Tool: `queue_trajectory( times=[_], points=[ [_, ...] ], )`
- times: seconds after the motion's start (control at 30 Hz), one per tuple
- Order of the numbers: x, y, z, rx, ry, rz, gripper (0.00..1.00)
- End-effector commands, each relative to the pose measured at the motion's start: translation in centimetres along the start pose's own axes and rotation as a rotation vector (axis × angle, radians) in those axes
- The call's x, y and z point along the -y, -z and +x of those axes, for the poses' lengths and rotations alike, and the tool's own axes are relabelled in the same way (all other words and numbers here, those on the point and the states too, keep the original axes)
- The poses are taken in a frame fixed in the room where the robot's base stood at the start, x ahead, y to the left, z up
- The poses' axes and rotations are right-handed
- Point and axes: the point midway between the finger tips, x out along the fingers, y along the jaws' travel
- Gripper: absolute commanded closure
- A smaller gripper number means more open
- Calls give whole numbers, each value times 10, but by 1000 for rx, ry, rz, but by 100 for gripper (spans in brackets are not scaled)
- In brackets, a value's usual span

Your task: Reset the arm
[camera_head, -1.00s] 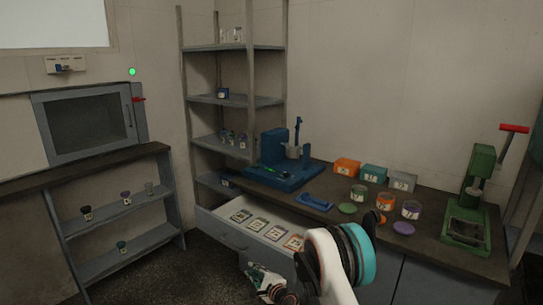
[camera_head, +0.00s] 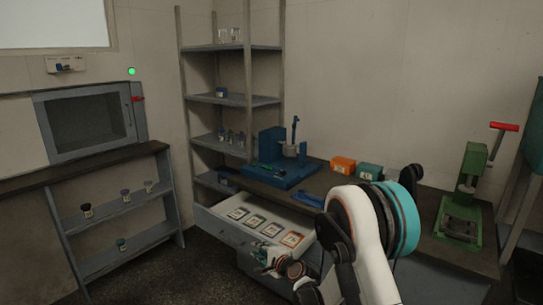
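My arm, white with a teal band, rises from the bottom of the view and covers the right middle of the bench. My gripper (camera_head: 262,258) is low in the picture, in front of the open drawer (camera_head: 228,232). It is small and partly covered by my own wrist links, and its fingers do not show clearly enough to tell open from shut. No held object can be made out.
The open drawer juts from the bench and holds several labelled cards. A blue stand (camera_head: 280,171), orange box (camera_head: 343,165), teal box (camera_head: 370,171) and green press (camera_head: 462,215) stand on the bench. A shelf rack (camera_head: 232,98) and wall cabinet (camera_head: 90,119) are behind.

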Motion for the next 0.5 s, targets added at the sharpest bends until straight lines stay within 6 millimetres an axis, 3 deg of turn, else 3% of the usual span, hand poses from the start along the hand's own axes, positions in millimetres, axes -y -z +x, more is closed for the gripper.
queue_trajectory(
  times=[0.2, 0.5],
  points=[
    [56, -7, -48, -25, -69, -185, 82],
    [108, -17, -128, -52, -180, -442, 82]
  ],
)
